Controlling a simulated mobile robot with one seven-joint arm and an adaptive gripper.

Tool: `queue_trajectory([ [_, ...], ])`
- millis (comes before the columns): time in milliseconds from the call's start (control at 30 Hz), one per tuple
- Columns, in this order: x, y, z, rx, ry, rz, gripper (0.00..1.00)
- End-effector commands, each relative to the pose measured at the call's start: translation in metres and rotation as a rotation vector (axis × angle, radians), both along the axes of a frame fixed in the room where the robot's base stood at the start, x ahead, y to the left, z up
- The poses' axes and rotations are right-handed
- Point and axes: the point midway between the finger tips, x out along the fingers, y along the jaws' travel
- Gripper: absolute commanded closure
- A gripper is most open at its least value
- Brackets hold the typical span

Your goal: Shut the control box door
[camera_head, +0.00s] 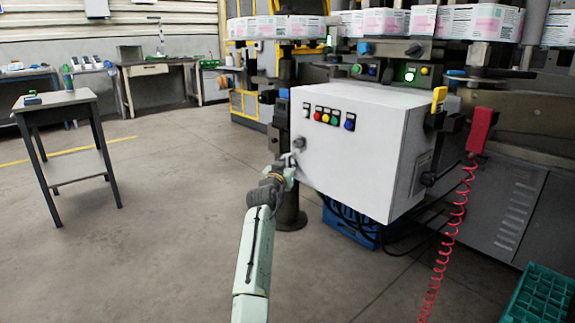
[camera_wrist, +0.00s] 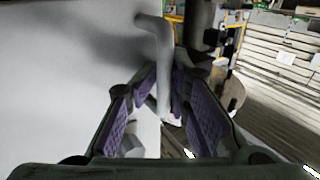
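The control box (camera_head: 425,140) is white, and its broad front panel, the door (camera_head: 350,160), faces left toward my arm. I cannot tell from here whether its edge stands a little ajar. My gripper (camera_head: 290,160) is at the door's left edge, low on the panel. In the wrist view, the white door (camera_wrist: 60,70) fills the left side. A bent grey handle (camera_wrist: 163,60) runs down between the purple-padded fingers of my gripper (camera_wrist: 164,95). The fingers stand apart on both sides of the handle; no firm grip shows.
Coloured buttons (camera_head: 328,116) sit high on the panel. A blue crate (camera_head: 350,226) and dark cables lie under the box. A small table (camera_head: 70,100) stands left; the floor between is clear.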

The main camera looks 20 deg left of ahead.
Motion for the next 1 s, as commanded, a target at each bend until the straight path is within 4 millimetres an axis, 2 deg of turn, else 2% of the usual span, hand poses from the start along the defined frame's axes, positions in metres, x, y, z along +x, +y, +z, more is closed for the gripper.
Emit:
queue_trajectory([
  [167,-0.001,-0.001,-0.002,0.0,0.003,-0.001,0.82],
  [333,-0.014,-0.001,-0.002,0.0,0.001,-0.002,0.82],
  [800,-0.097,-0.003,-0.001,-0.001,0.0,0.001,0.82],
  [1000,-0.117,-0.005,0.0,-0.001,-0.001,0.0,0.82],
])
